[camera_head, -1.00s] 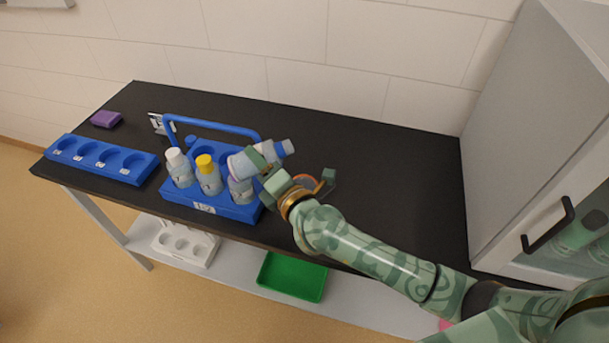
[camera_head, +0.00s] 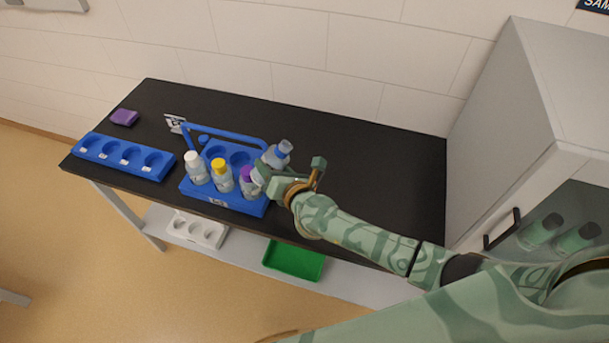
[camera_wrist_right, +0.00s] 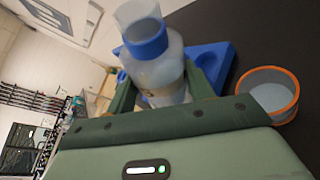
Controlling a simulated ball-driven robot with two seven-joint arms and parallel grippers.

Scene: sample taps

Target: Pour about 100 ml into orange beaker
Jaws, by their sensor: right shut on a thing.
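My right gripper (camera_head: 268,177) is shut on a clear bottle with a blue collar (camera_head: 277,155), above the right end of the blue carrier. In the right wrist view the bottle (camera_wrist_right: 165,75) sits between the fingers, its neck tilted only a little. The orange beaker (camera_wrist_right: 268,95), clear with an orange rim, stands on the black top beside the gripper in that view. Its inside looks pale grey; I cannot read a level. In the head view the beaker is mostly hidden behind my gripper. My left gripper is not in view.
The blue carrier (camera_head: 211,192) holds bottles with white (camera_head: 196,166), yellow (camera_head: 220,175) and purple (camera_head: 247,182) caps. A blue rack (camera_head: 122,157) and a purple block (camera_head: 124,117) are at left. A grey cabinet (camera_head: 500,110) stands at right. The table (camera_head: 385,160) is clear right of my gripper.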

